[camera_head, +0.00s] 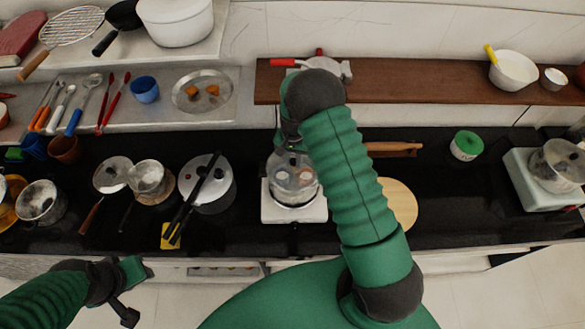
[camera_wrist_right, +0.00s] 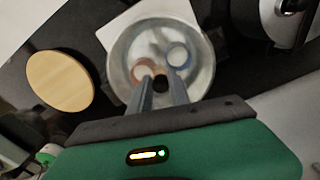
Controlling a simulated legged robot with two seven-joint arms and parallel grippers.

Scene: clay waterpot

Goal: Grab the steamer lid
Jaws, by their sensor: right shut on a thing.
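The steamer lid (camera_head: 284,163) is clear and round, in the middle of the counter in the head view. It also shows in the right wrist view (camera_wrist_right: 190,38). My right gripper (camera_wrist_right: 160,82) is shut on the dark knob at the lid's centre. In the head view my right arm hides part of the lid and the gripper's tips. The steamer (camera_head: 293,197) is under the lid on a white base (camera_head: 293,213). Through the lid I see two small round items, one blue-rimmed and one brownish. My left gripper (camera_head: 128,295) hangs low at the left, in front of the counter, away from the lid.
A pressure cooker (camera_head: 217,193) with a black handle stands left of the steamer. A round wooden board (camera_head: 402,203) and a rolling pin (camera_head: 392,149) lie to its right. A wooden shelf (camera_head: 440,83) runs behind. The black counter right of the board has free room.

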